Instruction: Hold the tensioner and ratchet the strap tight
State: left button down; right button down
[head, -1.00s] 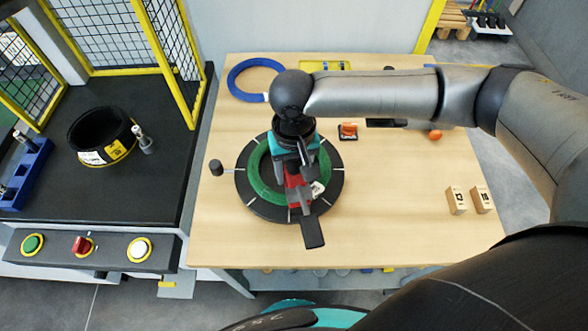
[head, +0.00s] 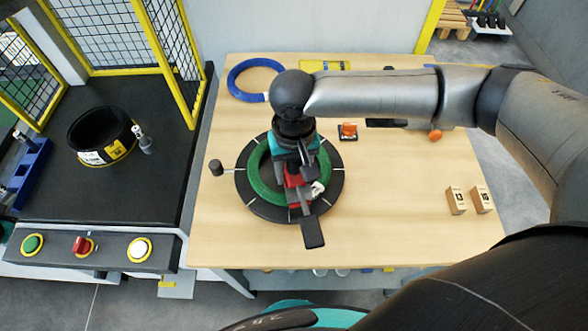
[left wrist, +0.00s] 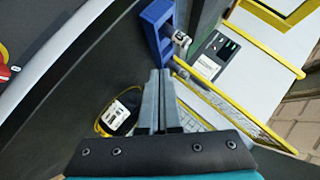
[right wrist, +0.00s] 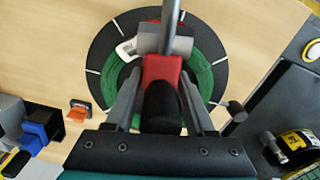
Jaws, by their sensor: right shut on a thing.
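The red and black tensioner (head: 293,181) is on the green coil (head: 255,178), which lies on a black round stand (head: 333,190). My right gripper (right wrist: 160,95) is shut on the tensioner, its fingers either side of the tool's dark handle (right wrist: 160,104). The tensioner's red body (right wrist: 162,68) shows beyond the fingers in the right wrist view. A small white piece (right wrist: 126,50) sits by it on the coil; I cannot make out the strap clearly. My left gripper (left wrist: 165,75) is shut and empty, away from the coil.
A blue ring (head: 240,82), an orange-topped block (head: 348,130) and two numbered boxes (head: 456,200) are on the wooden table. At left, a dark bench holds a black coil (head: 95,135) beside a yellow mesh fence (head: 108,35). A blue rack (left wrist: 157,30) is near my left gripper.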

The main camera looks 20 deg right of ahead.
pick_arm(q)
jog(key=w+d+r+m+h, duration=0.1)
jog(key=w+d+r+h, duration=0.2)
jog(key=w+d+r, duration=0.65)
jog(key=s+d+f+m+g+h, duration=0.1)
jog(key=s+d+g+h, duration=0.15)
jog(key=d, duration=1.25)
jog(key=s+d+f+m+g+h, duration=0.15)
jog(key=d+h, duration=0.25)
jog(key=d, duration=1.2)
notch_tip(320, 180, up, 10)
jog(key=m+g+y, duration=0.6)
jog(key=m+g, duration=0.1)
jog(key=m, duration=0.9)
send_over(313, 234)
jog(key=shift+f, duration=3.75)
